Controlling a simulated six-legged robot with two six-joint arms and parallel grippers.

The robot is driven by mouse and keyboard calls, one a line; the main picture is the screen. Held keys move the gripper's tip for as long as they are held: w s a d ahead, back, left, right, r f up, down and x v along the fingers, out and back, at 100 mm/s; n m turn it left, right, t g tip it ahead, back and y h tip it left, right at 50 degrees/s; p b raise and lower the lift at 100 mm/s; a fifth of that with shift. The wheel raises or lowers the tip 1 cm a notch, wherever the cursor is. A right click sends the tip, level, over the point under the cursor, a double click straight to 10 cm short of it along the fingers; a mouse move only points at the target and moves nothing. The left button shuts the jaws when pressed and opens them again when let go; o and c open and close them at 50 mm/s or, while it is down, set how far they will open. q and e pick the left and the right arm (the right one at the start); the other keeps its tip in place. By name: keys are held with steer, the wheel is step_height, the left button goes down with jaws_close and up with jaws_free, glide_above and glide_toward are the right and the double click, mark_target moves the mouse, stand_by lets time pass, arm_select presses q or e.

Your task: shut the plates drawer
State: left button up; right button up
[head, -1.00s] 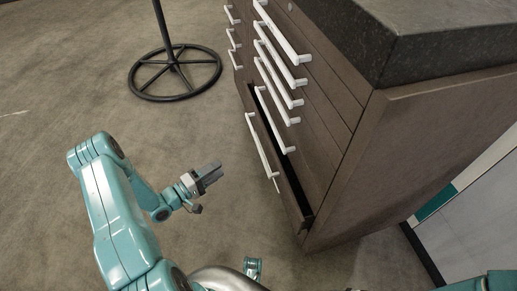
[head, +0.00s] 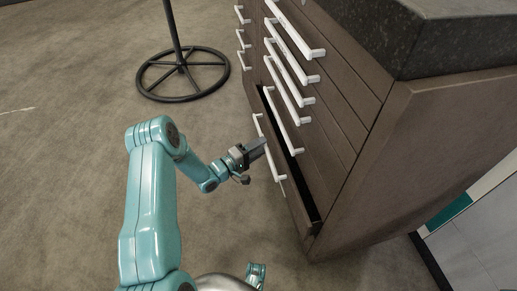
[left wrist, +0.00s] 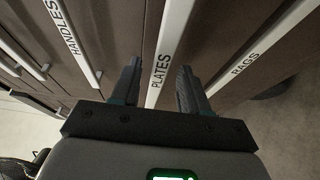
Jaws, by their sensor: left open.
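The plates drawer (head: 303,212) is the lowest one in the near column of the brown cabinet in the head view. It stands partly out, with a dark gap along its top. Its white bar handle (head: 280,172) is partly hidden by my left gripper (head: 258,148), which is at the handle. In the left wrist view the handle marked PLATES (left wrist: 171,40) runs between the two open fingers of the left gripper (left wrist: 158,85). I cannot tell whether the fingers touch it. My right gripper is not in view.
The drawers above have white handles (head: 284,119) and look shut. In the left wrist view handles marked HANDLES (left wrist: 72,38) and RAGS (left wrist: 262,52) lie on either side. A black ring-footed stand (head: 183,76) is on the floor behind. The floor in front is clear.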

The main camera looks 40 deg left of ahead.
mark_target(272, 145)
arm_select(q)
jaws_close()
steer(key=w+d+b, duration=0.1)
steer(key=w+d, duration=0.2)
steer(key=shift+w, duration=0.15)
steer(key=shift+r, duration=0.1)
jaws_free()
steer(key=shift+w, duration=0.15)
